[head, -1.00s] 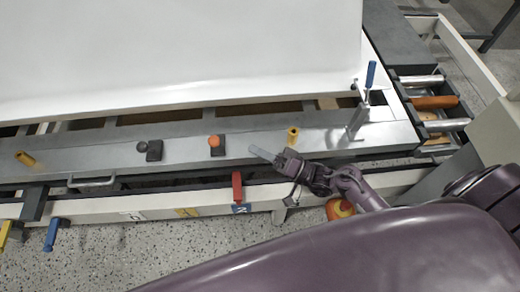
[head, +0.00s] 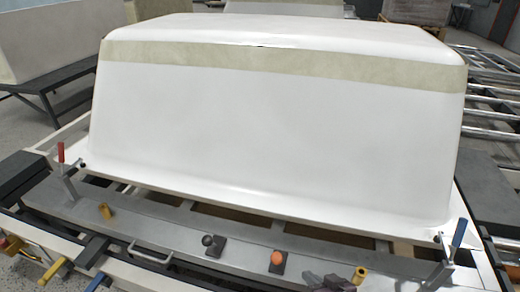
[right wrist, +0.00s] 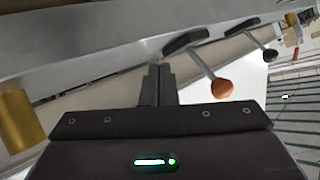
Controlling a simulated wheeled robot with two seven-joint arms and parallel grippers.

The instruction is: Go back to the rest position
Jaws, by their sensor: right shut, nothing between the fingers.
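My right gripper (head: 314,279) shows at the bottom edge of the head view, low in front of the metal rail, between the orange knob and a yellow peg. In the right wrist view its two dark fingers (right wrist: 158,70) are shut together with nothing between them. Most of my right arm is cut off below the head view. My left gripper is not in view.
A large white bathtub shell (head: 270,130) sits on a metal frame (head: 150,228). An orange knob (head: 277,258), a black knob (head: 208,240), a yellow peg (head: 360,274), a blue-handled clamp (head: 458,235) and a red-handled clamp (head: 62,155) stand along the front rail.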

